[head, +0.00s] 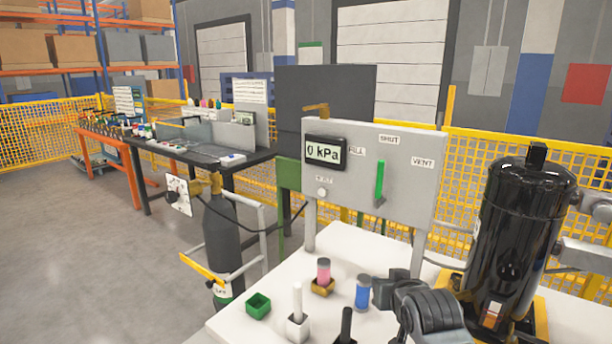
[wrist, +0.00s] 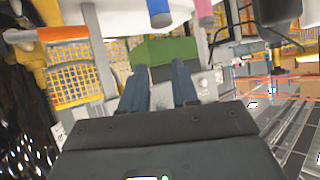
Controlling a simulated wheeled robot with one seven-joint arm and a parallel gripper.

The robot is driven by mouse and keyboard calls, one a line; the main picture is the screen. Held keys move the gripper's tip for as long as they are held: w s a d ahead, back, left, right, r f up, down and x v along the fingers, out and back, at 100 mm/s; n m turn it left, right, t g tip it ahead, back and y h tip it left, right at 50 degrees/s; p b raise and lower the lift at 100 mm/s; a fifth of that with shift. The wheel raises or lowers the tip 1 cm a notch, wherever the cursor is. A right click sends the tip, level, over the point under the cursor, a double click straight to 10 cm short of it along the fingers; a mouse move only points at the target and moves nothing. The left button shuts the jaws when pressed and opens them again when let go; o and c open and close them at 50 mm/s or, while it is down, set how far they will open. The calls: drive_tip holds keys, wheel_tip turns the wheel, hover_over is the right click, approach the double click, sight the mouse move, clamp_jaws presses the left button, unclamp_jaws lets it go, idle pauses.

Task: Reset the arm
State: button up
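My gripper (wrist: 159,82) shows in the wrist view with its two dark fingers apart and nothing held between them. In the head view my gripper (head: 384,291) is low, right of centre, over the white table (head: 262,322). It appears close beside a blue cylinder (head: 363,292), and I cannot tell whether they touch. The wrist view seems upside down, with the blue cylinder (wrist: 160,14) and a pink cylinder (wrist: 204,12) at its top edge. The pink cylinder (head: 324,270) sits in a brown holder in the head view.
A grey panel (head: 345,205) with a 0 kPa gauge (head: 324,152) and green lever (head: 380,181) stands behind. A black compressor (head: 520,230) stands at right. A dark gas cylinder (head: 220,240) stands beyond the table.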

drive_tip(key=s+f, duration=0.4)
drive_tip(key=s, duration=0.7)
drive_tip(key=s+d+f+t, duration=0.1)
drive_tip(key=s+f, duration=0.2)
drive_tip(key=s, duration=0.7)
drive_tip(key=s+f, duration=0.4)
drive_tip(key=s, duration=0.7)
drive_tip(key=s+d+r+t, duration=0.1)
drive_tip(key=s+r, duration=0.7)
drive_tip(key=s, duration=0.4)
drive_tip(key=s+d+r, duration=0.1)
drive_tip(key=s+r, duration=0.6)
drive_tip(key=s, duration=0.5)
drive_tip(key=shift+s+d+r+t+h, duration=0.25)
drive_tip(key=shift+d+r+t+h, duration=0.05)
drive_tip(key=shift+d+r+t, duration=0.1)
